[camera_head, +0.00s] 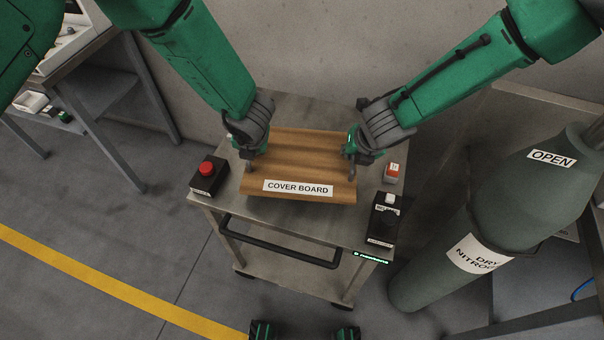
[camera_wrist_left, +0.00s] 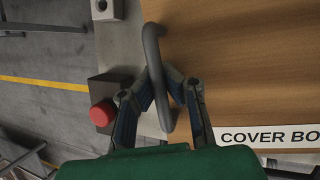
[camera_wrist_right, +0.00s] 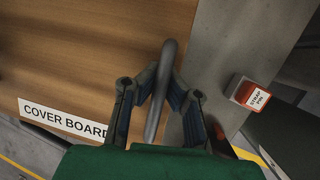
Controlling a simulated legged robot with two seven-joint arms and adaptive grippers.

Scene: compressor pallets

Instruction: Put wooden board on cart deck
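The wooden board (camera_head: 300,160), labelled COVER BOARD, lies flat over the middle of the metal cart deck (camera_head: 290,108) in the head view. Whether it touches the deck or is just above it, I cannot tell. My left gripper (camera_head: 250,164) is at the board's left edge, its fingers closed about a grey handle (camera_wrist_left: 153,75) in the left wrist view. My right gripper (camera_head: 351,160) is at the right edge, its fingers closed about the other handle (camera_wrist_right: 160,90) in the right wrist view. The deck under the board is hidden.
A box with a red button (camera_head: 207,170) is on the deck's left side. A small red-and-white box (camera_head: 393,173) and a black box (camera_head: 383,222) are on its right. A green gas cylinder (camera_head: 440,240) stands right of the cart. A workbench (camera_head: 85,50) stands at upper left.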

